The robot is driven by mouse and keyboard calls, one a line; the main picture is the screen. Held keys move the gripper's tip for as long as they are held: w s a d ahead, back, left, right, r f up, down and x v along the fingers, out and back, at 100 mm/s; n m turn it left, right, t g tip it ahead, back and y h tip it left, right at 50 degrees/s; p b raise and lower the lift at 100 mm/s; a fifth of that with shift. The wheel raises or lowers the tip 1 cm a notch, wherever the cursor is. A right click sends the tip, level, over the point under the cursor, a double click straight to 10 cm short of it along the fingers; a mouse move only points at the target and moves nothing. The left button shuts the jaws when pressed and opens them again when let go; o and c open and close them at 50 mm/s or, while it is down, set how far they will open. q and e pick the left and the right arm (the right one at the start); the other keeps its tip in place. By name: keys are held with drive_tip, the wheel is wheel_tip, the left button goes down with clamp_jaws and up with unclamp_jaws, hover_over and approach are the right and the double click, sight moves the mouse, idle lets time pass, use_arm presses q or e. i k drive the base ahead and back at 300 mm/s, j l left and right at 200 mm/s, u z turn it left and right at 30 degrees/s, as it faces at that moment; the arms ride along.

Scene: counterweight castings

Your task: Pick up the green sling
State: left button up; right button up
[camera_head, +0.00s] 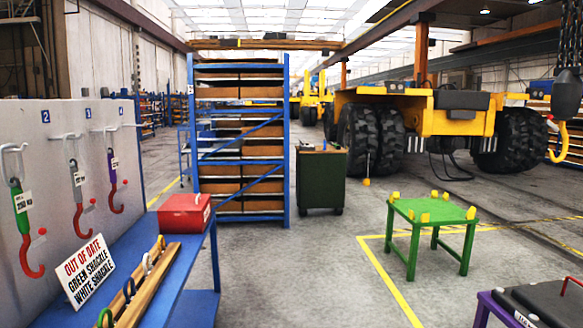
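The green sling (20,208) hangs at the far left on a grey panel (60,200). It has a pale ring at the top, a green body with a white tag and a red hook at the bottom. Neither of my grippers is in view.
A blue bench (190,262) fronts the panel, with a red box (185,213), an out-of-date sign (86,272) naming green and white shackles, and a wooden rack (150,285) of shackles. A green table (432,211) stands right; floor between is clear.

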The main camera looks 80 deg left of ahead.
sight(22, 202)
drive_tip(key=i+j, duration=0.45)
drive_tip(key=j, duration=0.15)
drive_tip(key=i+j, duration=0.45)
drive_tip(key=j, duration=0.15)
drive_tip(key=u, duration=4.5)
